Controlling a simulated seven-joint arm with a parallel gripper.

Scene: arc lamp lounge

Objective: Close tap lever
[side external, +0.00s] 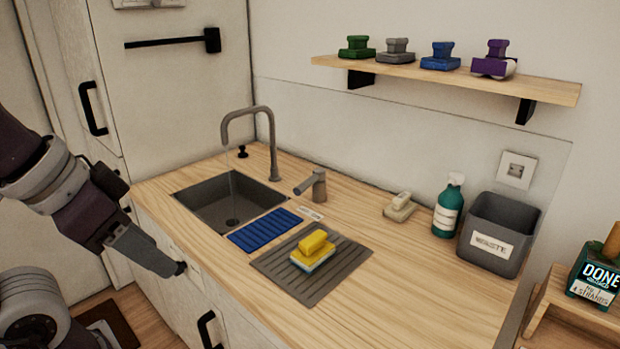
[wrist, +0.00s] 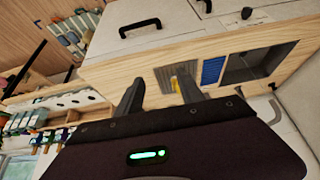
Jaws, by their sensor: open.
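The grey tap lever (side external: 311,185) stands on the wooden counter to the right of the sink. Its handle sticks out to the left and tilts slightly downward. The grey curved tap spout (side external: 272,135) rises behind the sink (side external: 228,201). The sink also shows in the wrist view (wrist: 258,62). My gripper (side external: 180,268) is in front of the cabinet, at the left, apart from the lever. Its two dark fingers are spread and empty in the wrist view (wrist: 160,92). I cannot make out the lever clearly in the wrist view.
A blue drying mat (side external: 266,230) and a grey ribbed mat (side external: 335,284) with a yellow sponge (side external: 313,243) lie in front of the lever. Soap (side external: 400,207), a green spray bottle (side external: 449,206) and a waste bin (side external: 500,235) stand at the right. A shelf (side external: 445,80) hangs above.

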